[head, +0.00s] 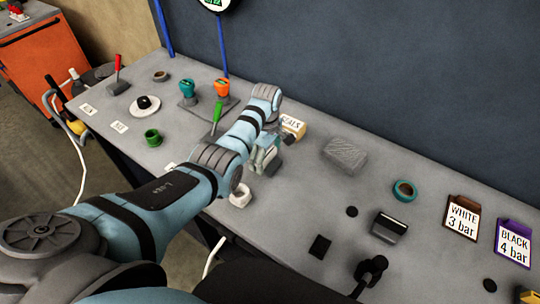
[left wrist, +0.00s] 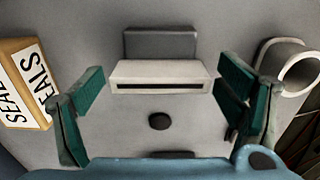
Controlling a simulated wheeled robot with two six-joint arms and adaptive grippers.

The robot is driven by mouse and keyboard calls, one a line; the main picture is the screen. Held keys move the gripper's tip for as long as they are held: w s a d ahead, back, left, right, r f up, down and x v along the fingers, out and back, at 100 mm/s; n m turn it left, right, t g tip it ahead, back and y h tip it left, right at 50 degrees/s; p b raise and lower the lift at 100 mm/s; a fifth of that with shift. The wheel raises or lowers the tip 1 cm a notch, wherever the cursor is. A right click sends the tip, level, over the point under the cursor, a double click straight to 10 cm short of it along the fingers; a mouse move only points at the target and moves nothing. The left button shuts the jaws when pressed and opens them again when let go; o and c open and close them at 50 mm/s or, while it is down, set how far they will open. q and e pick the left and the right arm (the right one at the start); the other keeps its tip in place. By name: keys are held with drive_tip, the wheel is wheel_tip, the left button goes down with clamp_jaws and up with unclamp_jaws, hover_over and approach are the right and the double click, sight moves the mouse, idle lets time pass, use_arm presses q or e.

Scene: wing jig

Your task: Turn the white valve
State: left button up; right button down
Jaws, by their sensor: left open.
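My left gripper (head: 266,158) is over the middle of the grey bench, partly hidden by my own arm in the head view. In the left wrist view its fingers (left wrist: 160,92) are spread wide and hold nothing. A white slotted block (left wrist: 160,77) with a dark grey block (left wrist: 160,43) behind it shows between the fingers. No part is clearly a white valve. At the left of the bench, a white round piece (head: 153,109) has a black knob on it. A white ring (head: 240,196) lies near my left arm; a pale hollow cylinder (left wrist: 295,70) shows beside the right finger.
A SEALS box (head: 292,127) stands close to my gripper. Teal (head: 187,87) and orange (head: 222,87) fittings, a green lever (head: 216,117) and a red lever (head: 117,70) stand to the left. WHITE (head: 462,217) and BLACK (head: 513,242) pressure cards stand at the right. A wall backs the bench.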

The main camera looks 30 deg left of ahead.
use_arm(q)
drive_tip(key=shift+s+r, duration=0.1)
drive_tip(key=shift+s, duration=0.05)
drive_tip(key=c, duration=0.6)
drive_tip(key=shift+d, duration=0.1)
drive_tip(key=c, duration=0.5)
drive_tip(key=shift+c, duration=0.2)
use_arm(e)
drive_tip(key=shift+s, duration=0.3)
use_arm(q)
drive_tip(key=shift+m, duration=0.3)
use_arm(e)
drive_tip(key=shift+r, duration=0.2)
use_arm(q)
drive_tip(key=shift+m+p, duration=0.65)
drive_tip(key=shift+m, duration=0.55)
drive_tip(key=m, duration=0.3)
drive_tip(key=shift+m, duration=0.3)
drive_tip(key=m, duration=1.1)
use_arm(e)
drive_tip(key=shift+r, duration=0.5)
use_arm(q)
drive_tip(key=shift+m, duration=0.3)
